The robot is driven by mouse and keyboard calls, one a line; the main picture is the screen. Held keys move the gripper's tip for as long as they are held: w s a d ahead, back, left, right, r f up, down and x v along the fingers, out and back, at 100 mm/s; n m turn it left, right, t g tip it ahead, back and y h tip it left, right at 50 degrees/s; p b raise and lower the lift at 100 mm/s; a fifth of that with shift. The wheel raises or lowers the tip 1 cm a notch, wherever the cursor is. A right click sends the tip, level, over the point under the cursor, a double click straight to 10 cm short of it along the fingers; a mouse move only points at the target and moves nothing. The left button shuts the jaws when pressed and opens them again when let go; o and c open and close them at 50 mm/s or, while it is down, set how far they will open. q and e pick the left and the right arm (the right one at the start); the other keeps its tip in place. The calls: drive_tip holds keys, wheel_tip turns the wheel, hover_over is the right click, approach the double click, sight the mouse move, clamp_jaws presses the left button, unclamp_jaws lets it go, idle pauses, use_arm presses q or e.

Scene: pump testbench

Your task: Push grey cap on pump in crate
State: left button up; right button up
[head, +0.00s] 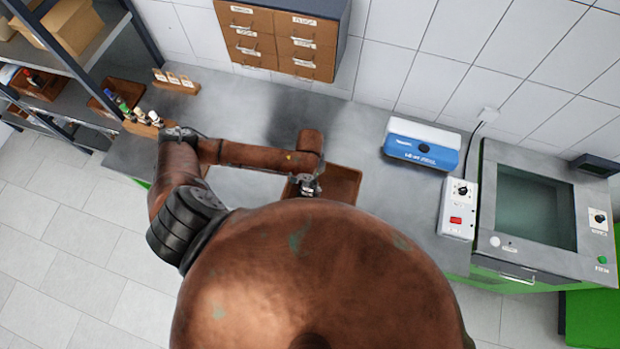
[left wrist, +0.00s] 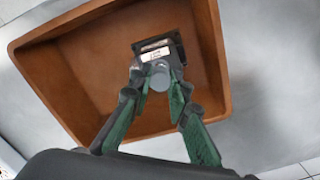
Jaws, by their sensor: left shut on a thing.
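The brown crate (head: 343,184) sits on the bench in the head view, partly hidden by my arm. It fills much of the left wrist view (left wrist: 62,78). The dark pump (left wrist: 176,48), with a white label, is inside the crate near its far wall. The round grey cap (left wrist: 159,73) shows at the pump's near side, between my fingertips. I cannot tell whether the cap is seated on the pump. My left gripper (head: 308,187) reaches down over the crate; its green-padded fingers (left wrist: 160,92) are shut on the cap. My right gripper is not in view.
A blue and white device (head: 422,145), a white control box with a red button (head: 458,210) and a testing machine with a glass window (head: 535,208) stand to the right. A rack of small bottles (head: 143,120) is at the left. Drawers (head: 280,40) hang behind the bench.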

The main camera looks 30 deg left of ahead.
use_arm(q)
drive_tip(key=shift+f, duration=0.1)
drive_tip(key=shift+o, duration=1.2)
drive_tip(key=o, duration=0.6)
drive_tip(key=shift+c, duration=0.2)
drive_tip(key=o, duration=0.9)
drive_tip(key=shift+r+p, duration=1.25)
drive_tip(key=shift+p, duration=0.2)
drive_tip(key=shift+r, duration=2.25)
